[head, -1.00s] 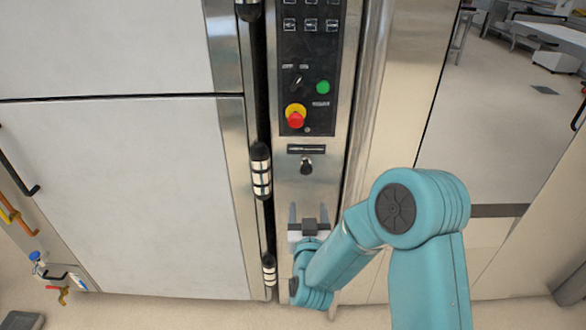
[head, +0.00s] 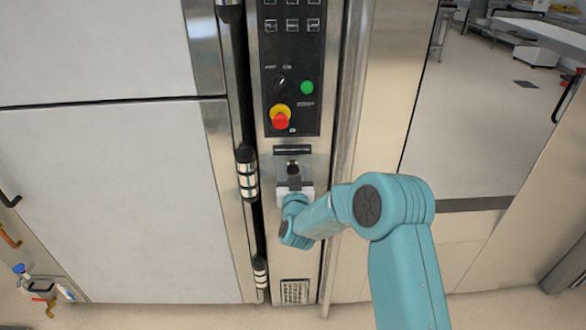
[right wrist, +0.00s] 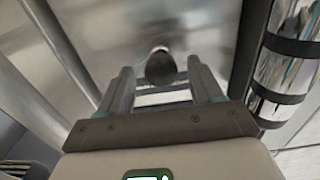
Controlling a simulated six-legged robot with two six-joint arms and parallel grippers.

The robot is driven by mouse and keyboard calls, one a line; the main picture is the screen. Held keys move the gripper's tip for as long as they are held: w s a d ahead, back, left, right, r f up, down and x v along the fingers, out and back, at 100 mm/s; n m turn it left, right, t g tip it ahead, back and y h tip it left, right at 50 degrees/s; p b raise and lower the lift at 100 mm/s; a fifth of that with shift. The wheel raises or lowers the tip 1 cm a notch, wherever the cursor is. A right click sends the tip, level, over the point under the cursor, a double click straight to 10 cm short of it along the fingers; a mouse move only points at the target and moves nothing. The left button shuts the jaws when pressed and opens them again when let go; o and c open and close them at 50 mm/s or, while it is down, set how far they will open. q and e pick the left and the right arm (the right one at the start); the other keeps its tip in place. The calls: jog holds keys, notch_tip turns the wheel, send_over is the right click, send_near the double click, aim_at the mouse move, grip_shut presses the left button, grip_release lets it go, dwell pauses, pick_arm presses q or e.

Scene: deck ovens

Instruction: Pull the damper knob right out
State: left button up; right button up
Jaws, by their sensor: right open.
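The damper knob (head: 292,167) is a small dark knob on the steel control column, just below a dark slot; my gripper partly covers it in the head view. In the right wrist view the round black knob end (right wrist: 160,69) shows between the fingertips, with a short pale stem behind it. My right gripper (head: 293,172) is open around the knob, one finger on each side. In the right wrist view its fingers (right wrist: 160,75) show a gap on both sides of the knob. My left gripper is in neither view.
Above the knob is a black panel with a red and yellow stop button (head: 281,118) and a green button (head: 307,88). Left of the column stand black-and-steel door handles (head: 247,172) and pale oven doors (head: 110,190). A vent grille (head: 295,292) sits below.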

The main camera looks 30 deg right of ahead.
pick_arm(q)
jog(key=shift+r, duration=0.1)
pick_arm(e)
jog(key=shift+x, duration=1.05)
jog(key=shift+c, duration=0.4)
